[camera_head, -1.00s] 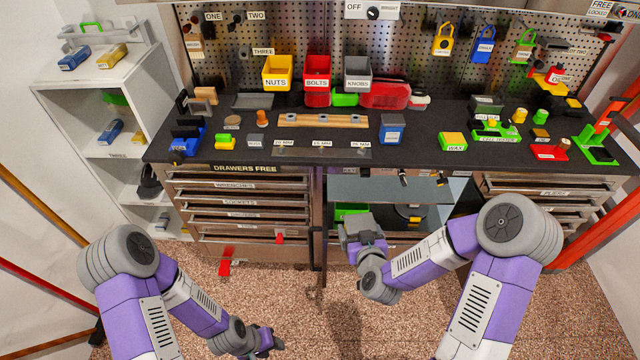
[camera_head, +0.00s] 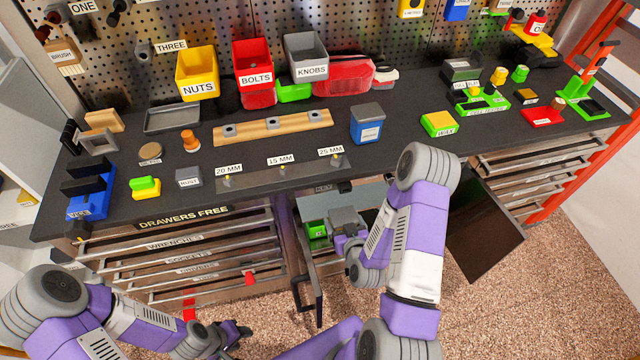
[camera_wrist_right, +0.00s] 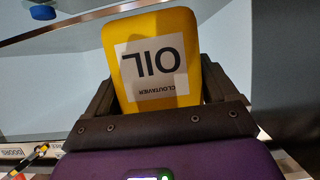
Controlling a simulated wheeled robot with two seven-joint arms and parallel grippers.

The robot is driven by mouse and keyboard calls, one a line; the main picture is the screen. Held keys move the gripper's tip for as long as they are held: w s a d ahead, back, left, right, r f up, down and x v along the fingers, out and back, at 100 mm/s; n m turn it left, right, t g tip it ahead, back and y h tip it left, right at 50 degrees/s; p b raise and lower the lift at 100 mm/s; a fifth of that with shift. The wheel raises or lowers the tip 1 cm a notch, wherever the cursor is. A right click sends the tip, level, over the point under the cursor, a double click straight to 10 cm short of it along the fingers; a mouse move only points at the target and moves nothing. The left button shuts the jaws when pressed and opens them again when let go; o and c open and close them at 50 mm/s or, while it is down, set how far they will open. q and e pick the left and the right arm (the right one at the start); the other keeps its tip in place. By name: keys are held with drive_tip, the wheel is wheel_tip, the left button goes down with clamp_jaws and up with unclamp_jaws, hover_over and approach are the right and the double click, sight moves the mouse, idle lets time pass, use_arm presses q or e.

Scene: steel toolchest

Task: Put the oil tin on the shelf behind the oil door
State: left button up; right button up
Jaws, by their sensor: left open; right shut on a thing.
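The yellow oil tin (camera_wrist_right: 155,60) fills the middle of the right wrist view, its white OIL label upside down. My right gripper (camera_head: 347,228) is shut on it, with a dark finger on each side. In the head view the tin is hidden by my gripper and arm. That gripper is at the front of the open cabinet bay under the worktop. A door with a handle (camera_head: 310,272) stands open left of the bay, and a dark door panel (camera_head: 485,232) stands open on the right. I cannot tell which is the oil door. My left gripper (camera_head: 236,332) is open and empty, low before the drawers.
A green object (camera_head: 317,228) sits inside the bay, left of my right gripper. A glass-like shelf edge (camera_wrist_right: 90,20) crosses the right wrist view. The worktop (camera_head: 400,140) above carries bins and blocks. Drawers (camera_head: 180,255) flank the bay at left.

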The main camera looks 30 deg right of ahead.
drive_tip(key=shift+w+d+f+b, duration=0.1)
drive_tip(key=shift+w+d+b, duration=0.1)
drive_tip(key=shift+w+b, duration=0.75)
drive_tip(key=shift+w+d+b, duration=0.15)
drive_tip(key=shift+w+b, duration=0.25)
drive_tip(key=shift+b, duration=1)
drive_tip(key=w+d, duration=0.1)
drive_tip(key=w, duration=0.3)
drive_tip(key=w+d, duration=0.1)
drive_tip(key=w, duration=0.4)
drive_tip(key=w+d, duration=0.1)
drive_tip(key=w, duration=0.4)
drive_tip(key=shift+w+d+r, duration=0.1)
drive_tip(key=shift+d+r, duration=0.05)
drive_tip(key=shift+r, duration=0.05)
drive_tip(key=shift+f+b, duration=0.9)
drive_tip(key=shift+f, duration=1)
drive_tip(key=shift+r, duration=0.15)
drive_tip(key=o, duration=0.9)
drive_tip(key=shift+f, duration=0.25)
drive_tip(key=shift+o, duration=1)
drive_tip(key=shift+r, duration=0.1)
